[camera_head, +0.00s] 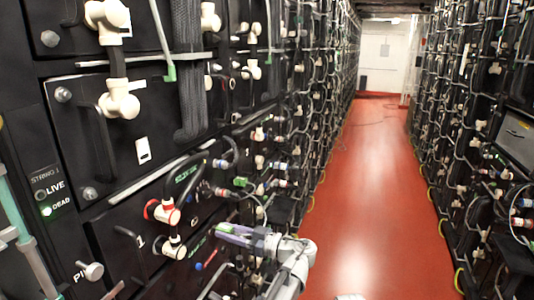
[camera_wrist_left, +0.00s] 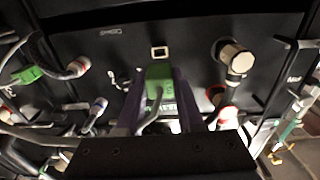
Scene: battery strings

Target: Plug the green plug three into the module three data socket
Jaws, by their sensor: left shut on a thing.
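My left gripper (camera_head: 232,236) is in front of the black module faces on the left side of the aisle. It is shut on a green plug (camera_wrist_left: 159,76), which sits between its purple fingertips with a grey cable hanging back from it. In the left wrist view a small pale-framed socket (camera_wrist_left: 160,52) is in the black panel, just above the plug's front end. The socket opening is visible, so the plug is outside it. I cannot read this module's number. My right gripper is out of view.
In the wrist view, a cream-and-black connector (camera_wrist_left: 236,58) stands out at the right, and another green plug (camera_wrist_left: 28,74) with a grey cable is at the left. Cables crowd the racks. The red aisle floor (camera_head: 368,200) is clear.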

